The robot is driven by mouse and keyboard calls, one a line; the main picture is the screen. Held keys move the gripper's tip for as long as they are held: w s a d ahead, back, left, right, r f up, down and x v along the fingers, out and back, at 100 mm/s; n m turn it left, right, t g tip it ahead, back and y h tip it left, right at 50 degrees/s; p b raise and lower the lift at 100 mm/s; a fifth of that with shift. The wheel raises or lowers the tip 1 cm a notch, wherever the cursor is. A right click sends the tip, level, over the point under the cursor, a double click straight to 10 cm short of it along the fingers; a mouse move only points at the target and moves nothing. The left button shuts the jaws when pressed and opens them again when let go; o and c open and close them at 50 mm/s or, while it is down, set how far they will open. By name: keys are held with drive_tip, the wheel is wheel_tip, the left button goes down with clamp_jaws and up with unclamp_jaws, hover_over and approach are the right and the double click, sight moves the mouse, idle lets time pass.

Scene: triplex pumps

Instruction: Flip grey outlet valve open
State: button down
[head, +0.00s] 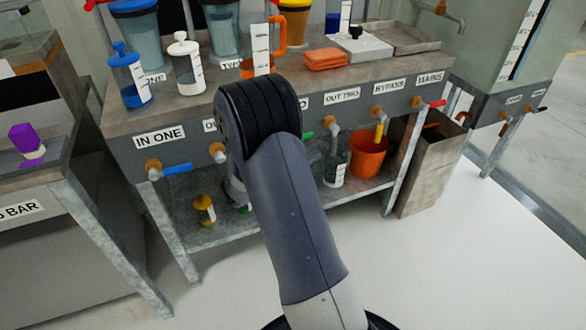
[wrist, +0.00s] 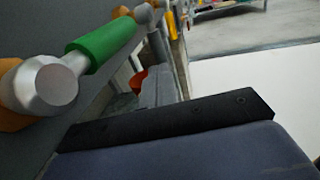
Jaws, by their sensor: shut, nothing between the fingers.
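Under the "OUT TWO" label on the bench front, a valve with a grey handle (head: 334,140) hangs downward in the head view. A green valve handle (wrist: 105,45) with a round silver end (wrist: 45,85) is close on the left of the wrist view. Beyond it, another silver valve part (wrist: 144,14) shows small; I cannot tell its handle's pose. My gripper (wrist: 165,122) shows as a black bar at the bottom of the wrist view, shut and empty, below and right of the green handle, apart from it. My arm hides the gripper in the head view.
A blue handle (head: 178,168) is left, a yellow handle (head: 379,132) and a red handle (head: 437,103) right. An orange bucket (head: 368,157) and a bottle (head: 335,172) stand on the lower shelf. A bin (head: 425,170) stands right. The floor in front is clear.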

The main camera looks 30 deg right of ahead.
sight(331, 147)
drive_tip(key=shift+w+d+b, duration=0.15)
drive_tip(key=shift+d+b, duration=0.4)
drive_tip(key=shift+d, duration=1.35)
